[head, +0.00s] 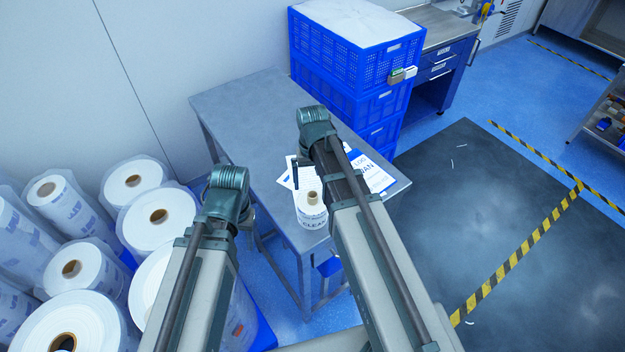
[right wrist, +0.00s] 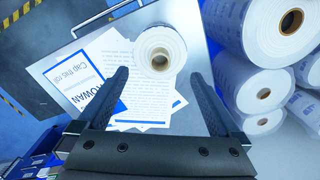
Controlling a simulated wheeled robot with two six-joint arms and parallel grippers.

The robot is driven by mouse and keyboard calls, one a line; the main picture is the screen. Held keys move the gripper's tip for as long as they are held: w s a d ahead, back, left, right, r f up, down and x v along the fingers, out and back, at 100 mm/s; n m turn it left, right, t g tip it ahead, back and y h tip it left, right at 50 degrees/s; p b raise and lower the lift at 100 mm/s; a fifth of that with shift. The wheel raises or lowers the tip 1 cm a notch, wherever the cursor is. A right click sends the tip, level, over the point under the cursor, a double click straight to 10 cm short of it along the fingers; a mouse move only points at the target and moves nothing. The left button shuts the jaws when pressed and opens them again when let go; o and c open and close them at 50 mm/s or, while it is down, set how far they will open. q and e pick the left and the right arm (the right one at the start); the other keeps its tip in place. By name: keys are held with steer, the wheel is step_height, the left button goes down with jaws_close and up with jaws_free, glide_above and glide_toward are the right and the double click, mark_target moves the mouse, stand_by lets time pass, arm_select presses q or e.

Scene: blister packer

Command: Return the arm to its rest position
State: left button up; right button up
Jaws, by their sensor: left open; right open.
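My left arm (head: 215,225) comes up from the bottom in the head view, its dark green joint left of the grey table; its gripper is hidden. My right arm (head: 350,205) reaches over the table, and a dark finger shows beside its joint. In the right wrist view my right gripper (right wrist: 160,78) is open and empty, its two black fingers apart. A small white roll (head: 311,218) with a brown core stands upright on the table. It also shows in the right wrist view (right wrist: 172,42), between and beyond the fingertips, with no visible grip on it.
The grey table (head: 250,115) carries printed sheets (head: 372,172) beside the roll. Large white film rolls (head: 158,216) crowd the left. Stacked blue crates (head: 372,65) stand behind the table. A dark floor mat (head: 470,200) with yellow-black tape lies clear at right.

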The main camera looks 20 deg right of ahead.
steer(key=shift+r, duration=0.3)
steer(key=shift+s+a+f, duration=0.2)
steer(key=shift+f, duration=0.1)
steer(key=s+a+f+n+b, duration=0.2)
steer(key=s+a+f+b, duration=0.2)
steer(key=s, duration=0.3)
steer(key=s+a+f+n+h+b, duration=0.1)
steer(key=s+a+f+n+b, duration=0.2)
steer(key=s+a+f+b, duration=0.2)
steer(key=shift+s+a+f+b, duration=0.15)
steer(key=shift+s+a+b, duration=0.35)
steer(key=shift+s, duration=0.45)
